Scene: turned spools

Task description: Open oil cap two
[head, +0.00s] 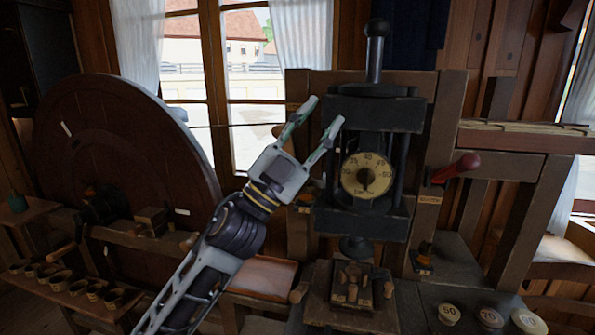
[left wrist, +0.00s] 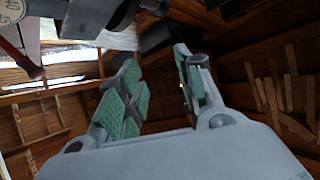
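My left gripper (head: 322,114) is raised in front of the window, just left of the black press frame with the dial. Its two green-padded fingers are spread apart with nothing between them. In the left wrist view the open fingers (left wrist: 160,85) show a clear gap, with a dark part beyond it. No part is plainly marked as oil cap two, and I cannot tell which it is. A small dark and brass fitting (head: 425,255) sits low on the right post, apart from the gripper. My right gripper is not in view.
The black press (head: 370,112) carries a round dial (head: 367,175). A red-handled lever (head: 458,168) sticks out at its right. A large wooden wheel (head: 120,140) stands left. Numbered discs (head: 449,313) lie at bottom right. Several small cups (head: 60,280) line the left bench.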

